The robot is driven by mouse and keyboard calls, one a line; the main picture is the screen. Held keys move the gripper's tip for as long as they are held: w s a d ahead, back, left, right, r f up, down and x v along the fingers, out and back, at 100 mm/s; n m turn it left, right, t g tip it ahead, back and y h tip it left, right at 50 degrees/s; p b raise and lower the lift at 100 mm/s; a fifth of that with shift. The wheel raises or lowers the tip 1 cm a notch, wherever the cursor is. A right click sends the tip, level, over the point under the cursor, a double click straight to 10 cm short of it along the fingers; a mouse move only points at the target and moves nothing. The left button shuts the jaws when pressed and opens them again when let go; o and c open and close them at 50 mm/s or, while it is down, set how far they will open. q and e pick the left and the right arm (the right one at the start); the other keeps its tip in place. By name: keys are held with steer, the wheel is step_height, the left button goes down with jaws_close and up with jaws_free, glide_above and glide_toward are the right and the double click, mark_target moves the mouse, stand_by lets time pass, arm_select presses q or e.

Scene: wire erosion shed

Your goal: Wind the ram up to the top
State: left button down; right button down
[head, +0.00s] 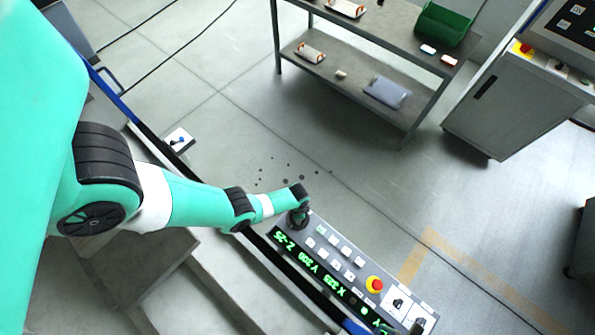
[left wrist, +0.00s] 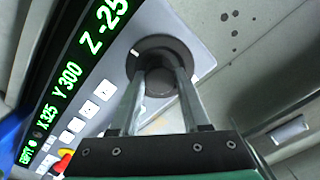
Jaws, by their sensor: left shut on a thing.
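A grey control panel (head: 352,250) runs diagonally at the lower middle of the head view. Its green display (head: 318,276) reads Z -25, with Y and X lines after it; the left wrist view shows the display (left wrist: 78,72) too. A dark round knob (left wrist: 163,46) sits at the panel's end beside the Z line. My left gripper (head: 298,213) is at this knob. In the left wrist view my left gripper's two fingers (left wrist: 161,78) are shut on the knob, one on each side. The gripper hides much of the knob in the head view. I cannot make out the ram.
Several pale buttons (head: 335,240) and a red stop button (head: 375,285) lie along the panel. A grey shelf unit (head: 345,75) with parts and a green bin (head: 443,24) stands at the back. A grey cabinet (head: 510,108) stands right.

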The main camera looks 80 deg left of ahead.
arm_select(q)
steer(key=n, duration=0.5)
steer(key=shift+n, duration=0.3)
steer(key=n, duration=0.4)
steer(key=shift+n, duration=0.3)
steer(key=n, duration=1.3)
steer(key=shift+n, duration=0.3)
steer(key=n, duration=0.3)
steer(key=shift+n, duration=0.3)
steer(key=n, duration=0.4)
steer(key=shift+n, duration=1.8)
